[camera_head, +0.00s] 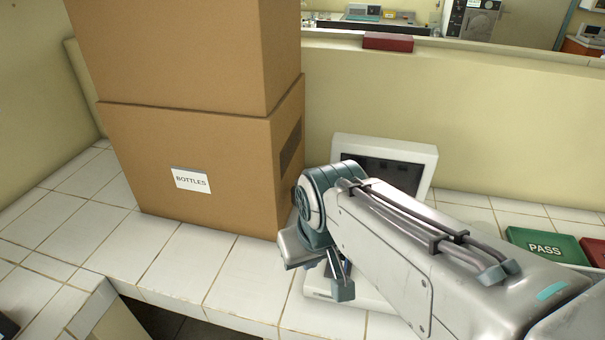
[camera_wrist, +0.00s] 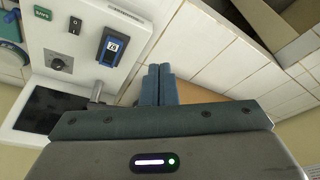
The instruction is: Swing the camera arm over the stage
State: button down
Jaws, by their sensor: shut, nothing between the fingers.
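A white device stands on the tiled counter; its raised white frame with a dark screen (camera_head: 425,155) shows behind my arm in the head view. In the wrist view its panel (camera_wrist: 85,65) carries a green label, a black switch, a round knob and a blue display. A short metal rod (camera_wrist: 97,92) stands beside the dark screen, and a round teal-rimmed part (camera_wrist: 12,55) is cut off at the left edge. I cannot tell which part is the camera arm or the stage. My gripper (camera_wrist: 158,72) is shut and empty, right of the panel. It also shows in the head view (camera_head: 343,290), over the device.
Two stacked brown boxes stand left of my arm, the lower one (camera_head: 185,180) labelled BOTTLES. A green PASS tray (camera_head: 545,245) and a red one (camera_head: 594,250) are at the right. A low wall (camera_head: 480,120) runs behind. White tiles (camera_head: 60,225) are bare at the left.

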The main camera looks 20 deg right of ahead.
jog(key=w+d+m+b, duration=0.1)
jog(key=w+d+b, duration=0.3)
jog(key=w, duration=0.6)
jog(key=w+d+m+b, duration=0.1)
jog(key=w+d+b, duration=0.3)
jog(key=w, duration=0.7)
jog(key=w+d+f+m+h+b, duration=0.1)
jog(key=w+d+b, duration=0.4)
jog(key=w, duration=0.5)
jog(key=shift+w+m+b, duration=0.3)
jog(key=shift+m+b, duration=0.1)
jog(key=shift+b, duration=0.7)
jog(key=shift+f, duration=0.1)
notch_tip(320, 180, down, 9)
jog(key=b, duration=0.1)
jog(key=shift+s+f, duration=0.2)
jog(key=shift+s, duration=0.15)
jog(key=shift+a, duration=0.15)
